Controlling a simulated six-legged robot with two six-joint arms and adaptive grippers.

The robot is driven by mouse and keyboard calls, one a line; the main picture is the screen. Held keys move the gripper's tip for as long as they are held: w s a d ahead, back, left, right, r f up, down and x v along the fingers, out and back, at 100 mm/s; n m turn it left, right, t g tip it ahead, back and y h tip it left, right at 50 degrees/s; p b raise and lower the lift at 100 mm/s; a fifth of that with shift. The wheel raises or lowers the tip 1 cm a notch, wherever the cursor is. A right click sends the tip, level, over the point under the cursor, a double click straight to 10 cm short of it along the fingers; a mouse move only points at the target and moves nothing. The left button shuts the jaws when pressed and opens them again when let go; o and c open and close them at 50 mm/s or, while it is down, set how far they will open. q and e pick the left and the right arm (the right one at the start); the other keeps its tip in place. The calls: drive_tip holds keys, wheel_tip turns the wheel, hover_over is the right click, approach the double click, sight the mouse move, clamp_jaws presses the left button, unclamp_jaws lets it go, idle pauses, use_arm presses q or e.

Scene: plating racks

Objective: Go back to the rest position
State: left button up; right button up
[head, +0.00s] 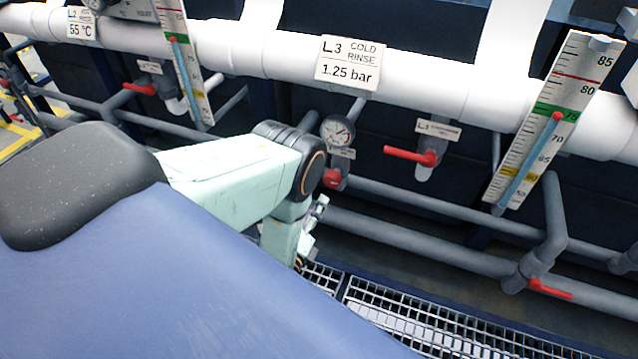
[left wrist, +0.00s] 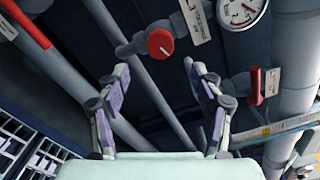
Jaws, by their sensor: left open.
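My left arm reaches in from the left in the head view, and its wrist bends down in front of the pipes. My left gripper (head: 312,228) is partly hidden behind the wrist there. In the left wrist view the left gripper (left wrist: 158,82) has its two fingers spread wide, with nothing between them. A round red valve knob (left wrist: 160,43) lies beyond the fingertips, apart from them. The same red knob (head: 333,179) shows below the pressure gauge (head: 338,132) in the head view. My right gripper is not in view.
A white pipe (head: 430,85) carries the L3 cold rinse sign (head: 348,62). A red lever valve (head: 410,155) and a thermometer scale (head: 555,120) are to the right of the arm. Grey pipes (head: 430,248) run lower down, above a metal grating (head: 400,310).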

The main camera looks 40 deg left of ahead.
use_arm(q)
drive_tip(key=s+d+f+n+g+h, duration=0.1)
drive_tip(key=s+d+f+n+g, duration=0.1)
drive_tip(key=s+f+n+g, duration=0.65)
drive_tip(key=s+d+f+n+g+h+p, duration=0.1)
drive_tip(key=s+d+n+g+h+p, duration=0.15)
drive_tip(key=s+n, duration=0.55)
drive_tip(key=s+d+r+n+g+p, duration=0.2)
drive_tip(key=s+r+g, duration=0.15)
drive_tip(key=s, duration=0.25)
drive_tip(key=s+d+r+n+g+p, duration=0.1)
drive_tip(key=s+d+r+n+g, duration=0.15)
drive_tip(key=s+r, duration=0.35)
wheel_tip(320, 180, up, 10)
drive_tip(key=d+p, duration=0.1)
drive_tip(key=p, duration=0.3)
drive_tip(key=shift+d+g+h, duration=0.2)
drive_tip(key=shift+g+h, duration=0.1)
drive_tip(key=shift+h, duration=0.05)
